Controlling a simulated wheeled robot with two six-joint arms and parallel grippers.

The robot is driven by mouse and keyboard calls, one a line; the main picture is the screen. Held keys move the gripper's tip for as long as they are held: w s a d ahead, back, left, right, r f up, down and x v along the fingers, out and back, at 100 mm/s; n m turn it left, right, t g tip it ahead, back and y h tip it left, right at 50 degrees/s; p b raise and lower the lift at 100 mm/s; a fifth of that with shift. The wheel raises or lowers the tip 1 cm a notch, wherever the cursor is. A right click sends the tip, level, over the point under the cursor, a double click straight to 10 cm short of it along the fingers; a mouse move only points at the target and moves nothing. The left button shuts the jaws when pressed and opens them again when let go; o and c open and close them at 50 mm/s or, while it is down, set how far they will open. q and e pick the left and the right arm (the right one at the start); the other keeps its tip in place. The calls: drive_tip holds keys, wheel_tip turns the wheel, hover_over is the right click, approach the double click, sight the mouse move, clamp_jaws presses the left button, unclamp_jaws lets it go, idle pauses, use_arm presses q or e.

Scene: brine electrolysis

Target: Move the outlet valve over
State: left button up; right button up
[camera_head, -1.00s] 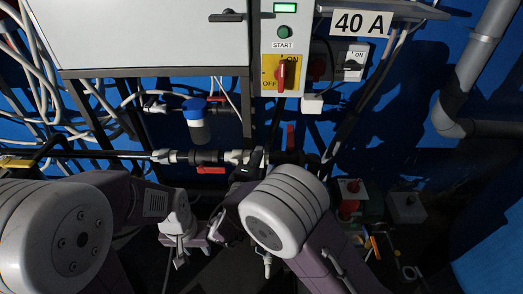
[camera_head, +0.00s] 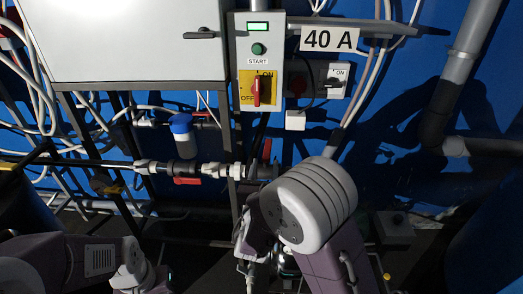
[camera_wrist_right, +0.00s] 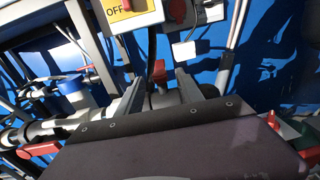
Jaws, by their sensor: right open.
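Two red valve handles show on the pipe run. One handle (camera_head: 266,150) stands upright at the right end of the pipe; in the right wrist view this upright handle (camera_wrist_right: 158,70) appears between my finger tips, some way beyond or level with them. The other handle (camera_head: 187,180) lies level under the pipe, and shows at the left in the wrist view (camera_wrist_right: 40,149). No label tells which is the outlet valve. My right gripper (camera_wrist_right: 160,84) is open, its two fingers apart. My elbow partly hides it in the head view. My left arm is low at the left; its fingers are not clear.
A white cabinet (camera_head: 130,40) and a start panel (camera_head: 262,90) with a red switch are above the pipe. A blue-capped filter (camera_head: 183,135) hangs at the left. Grey pipe (camera_head: 450,100) and a 40 A sign (camera_head: 330,39) are at the right.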

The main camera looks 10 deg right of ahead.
sight(268, 149)
drive_tip(key=shift+w+d+f, duration=0.1)
drive_tip(key=shift+w, duration=0.3)
drive_tip(key=x, duration=0.8)
drive_tip(key=shift+w, duration=0.25)
clamp_jaws()
idle(0.7)
